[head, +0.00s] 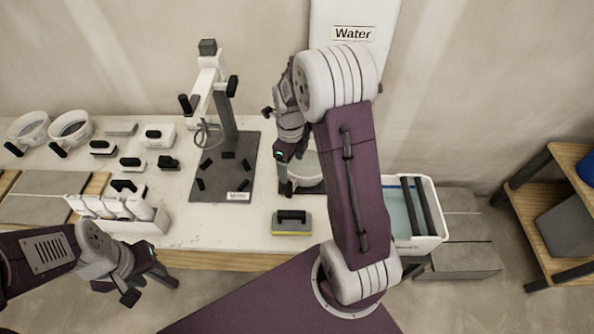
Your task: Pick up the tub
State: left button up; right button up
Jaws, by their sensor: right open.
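A round white tub (309,183) with greyish contents stands on the table, partly hidden behind my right arm. A dark upright part, seemingly its handle, shows at its left side. My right gripper (286,165) is open, pointing down at the tub's left side, close to that dark part; I cannot tell whether they touch. Two more white round tubs with black handles, one at the far left (27,125) and one beside it (72,125), stand at the back left. My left gripper (150,288) is open and empty in front of the table's front edge.
A dark stand with a white arm (239,175) rises left of my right gripper. A black-handled sponge float (292,224) lies in front of the tub. A white water bin (428,218) stands right. Several black-handled tools and a white rack (117,220) occupy the left table.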

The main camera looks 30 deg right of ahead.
notch_tip(320, 180, down, 3)
jog(key=shift+s+a+f, duration=0.1)
jog(key=shift+f, duration=0.1)
jog(key=shift+f+p, duration=0.3)
jog(key=shift+f, duration=2.5)
jog(key=c, duration=1.7)
